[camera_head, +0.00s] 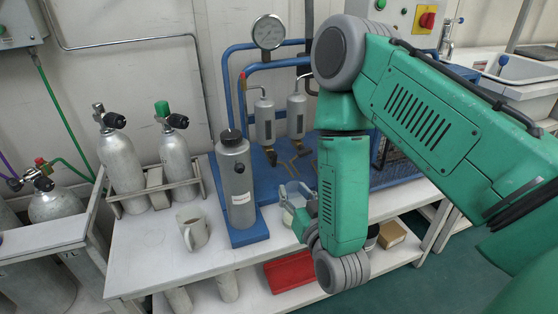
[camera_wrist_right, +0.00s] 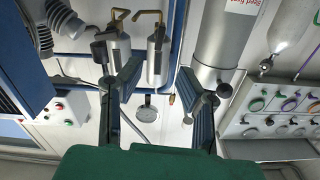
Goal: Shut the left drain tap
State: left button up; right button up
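Two grey filter bowls hang side by side on the blue pipe frame: the left one (camera_head: 264,121) and the right one (camera_head: 297,113). The left drain tap (camera_head: 271,156) sits under the left bowl; its lever angle is too small to read. In the right wrist view, turned upside down, the left bowl (camera_wrist_right: 155,58) is on the right, with a brass tap (camera_wrist_right: 149,14) at the top. The other brass tap (camera_wrist_right: 118,16) is beside it. My right gripper (camera_head: 294,207) is open and empty, apart from the taps and nearer the bench front. My left gripper is not in view.
A tall grey cylinder (camera_head: 237,181) stands on the blue base left of my right gripper. A mug (camera_head: 193,229) and two racked cylinders (camera_head: 124,160) are further left. A gauge (camera_head: 268,32) tops the frame. A red tray (camera_head: 288,271) lies on the lower shelf.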

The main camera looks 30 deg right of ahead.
aim_at(273, 160)
jog(key=b+x, duration=0.1)
jog(key=x, duration=0.8)
jog(key=b+x, duration=0.1)
jog(key=x, duration=0.3)
jog(key=shift+w+a+r+b, duration=0.1)
jog(key=shift+w+r+b, duration=0.25)
jog(key=shift+r, duration=0.05)
jog(key=shift+w+a, duration=0.1)
jog(key=shift+a, duration=0.05)
jog(key=shift+d, duration=0.25)
jog(key=shift+d+f, duration=0.1)
jog(key=shift+d, duration=0.15)
jog(key=shift+c, duration=1.2)
jog(key=shift+d+f, duration=0.1)
jog(key=shift+d, duration=0.1)
grip_shut()
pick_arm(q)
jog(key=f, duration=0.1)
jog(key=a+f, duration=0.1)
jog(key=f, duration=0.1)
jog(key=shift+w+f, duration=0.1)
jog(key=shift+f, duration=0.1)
pick_arm(e)
jog(key=shift+a, duration=0.35)
